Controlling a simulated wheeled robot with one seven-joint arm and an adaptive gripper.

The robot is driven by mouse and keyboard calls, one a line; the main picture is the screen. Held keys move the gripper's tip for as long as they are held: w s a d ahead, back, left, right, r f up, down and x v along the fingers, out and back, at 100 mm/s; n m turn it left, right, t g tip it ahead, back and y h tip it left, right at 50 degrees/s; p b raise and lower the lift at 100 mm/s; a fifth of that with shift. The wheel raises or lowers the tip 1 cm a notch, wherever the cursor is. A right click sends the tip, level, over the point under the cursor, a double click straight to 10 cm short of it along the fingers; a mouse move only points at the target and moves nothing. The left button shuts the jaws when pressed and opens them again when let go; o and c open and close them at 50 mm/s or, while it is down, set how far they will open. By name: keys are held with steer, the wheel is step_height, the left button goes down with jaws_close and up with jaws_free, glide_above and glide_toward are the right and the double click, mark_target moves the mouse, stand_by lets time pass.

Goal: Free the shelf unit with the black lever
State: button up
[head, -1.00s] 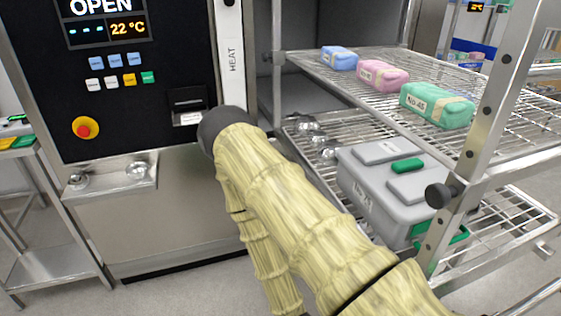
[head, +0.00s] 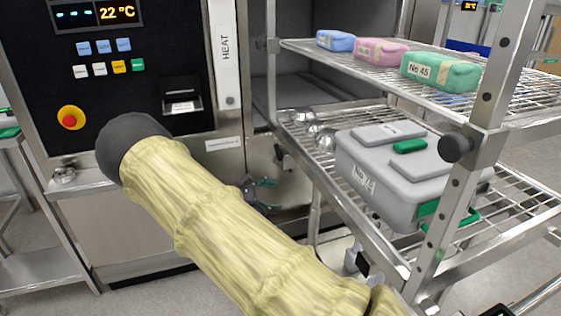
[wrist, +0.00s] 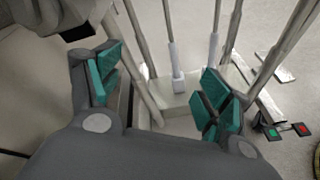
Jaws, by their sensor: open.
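The shelf unit (head: 500,75) is a steel rack with wire shelves on the right in the head view, standing against the open washer chamber. A round black knob (head: 457,149) sticks out from its near upright. I cannot make out for certain which part is the black lever. My gripper (head: 262,190) is low in front of the washer, left of the rack, partly hidden behind my arm. In the wrist view my gripper (wrist: 162,88) is open, its teal pads wide apart with nothing held. Metal rods and a pale base block (wrist: 190,103) lie beyond the pads.
A grey case (head: 375,185) sits on the lower shelf, and blue, pink and green packs (head: 440,70) on the upper. The washer panel (head: 110,90) is at left, with a side table (head: 40,270).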

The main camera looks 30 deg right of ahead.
mark_target(276, 152)
steer(key=w+a+r+m+g+h+b, duration=0.1)
steer(key=w+a+r+h, duration=0.15)
steer(key=r, duration=0.45)
steer(key=w+a+r+h, duration=0.1)
steer(key=w+a+r, duration=0.1)
steer(key=w+r, duration=0.35)
steer(key=x, duration=0.3)
steer(key=r+x, duration=0.1)
steer(key=x, duration=0.7)
steer(key=shift+s+r, duration=0.35)
steer(key=shift+s, duration=0.1)
steer(key=c, duration=1.5)
steer(key=shift+o, duration=0.2)
steer(key=shift+d, duration=0.1)
